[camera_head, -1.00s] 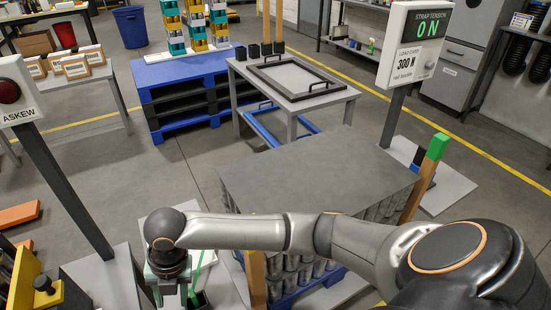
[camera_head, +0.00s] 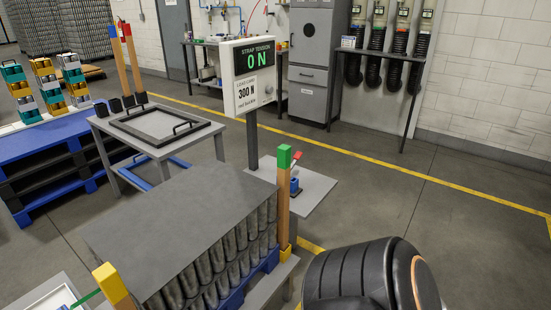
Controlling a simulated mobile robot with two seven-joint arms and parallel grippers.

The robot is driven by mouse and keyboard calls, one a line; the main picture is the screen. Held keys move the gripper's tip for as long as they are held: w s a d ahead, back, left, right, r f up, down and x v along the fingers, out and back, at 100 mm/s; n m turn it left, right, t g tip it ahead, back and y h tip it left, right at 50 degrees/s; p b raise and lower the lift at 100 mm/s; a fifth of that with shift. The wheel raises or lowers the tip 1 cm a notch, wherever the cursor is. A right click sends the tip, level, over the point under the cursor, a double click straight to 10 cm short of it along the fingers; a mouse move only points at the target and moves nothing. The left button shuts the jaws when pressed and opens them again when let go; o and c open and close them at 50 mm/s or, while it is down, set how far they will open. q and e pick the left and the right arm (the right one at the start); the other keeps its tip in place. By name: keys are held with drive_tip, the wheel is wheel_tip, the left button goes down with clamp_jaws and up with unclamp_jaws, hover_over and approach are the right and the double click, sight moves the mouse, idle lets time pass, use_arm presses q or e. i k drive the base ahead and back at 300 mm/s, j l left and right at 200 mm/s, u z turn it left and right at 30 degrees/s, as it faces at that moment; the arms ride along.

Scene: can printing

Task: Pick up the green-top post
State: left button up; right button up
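The green-top post (camera_head: 284,200) is a wooden post with a green cap and a yellow foot. It stands upright at the right corner of the stack of cans (camera_head: 215,265), which has a grey sheet (camera_head: 180,218) on top. Neither of my grippers is in view. A dark, ribbed part of my arm fills the bottom right, to the right of and nearer than the post.
A yellow-top post (camera_head: 112,285) is at the stack's near left corner. A strap tension display (camera_head: 254,75) reading 0 N stands behind the green-top post. A table (camera_head: 150,145) with a black frame and two more posts (camera_head: 130,60) is behind left. Floor at right is clear.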

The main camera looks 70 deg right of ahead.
sight(284, 152)
drive_tip(key=z, duration=0.5)
drive_tip(key=i+j+z, duration=0.1)
drive_tip(key=z, duration=0.35)
drive_tip(key=j+z, duration=0.15)
drive_tip(key=z, duration=0.35)
drive_tip(key=j+z, duration=0.1)
drive_tip(key=z, duration=0.4)
drive_tip(key=j+z, duration=0.15)
drive_tip(key=z, duration=0.3)
drive_tip(key=i+l+u, duration=0.15)
drive_tip(key=u, duration=0.25)
drive_tip(key=i+l+u, duration=0.1)
drive_tip(key=u, duration=0.35)
drive_tip(key=i+l+u, duration=0.2)
drive_tip(key=l, duration=0.25)
drive_tip(key=l+u, duration=0.15)
drive_tip(key=l, duration=0.3)
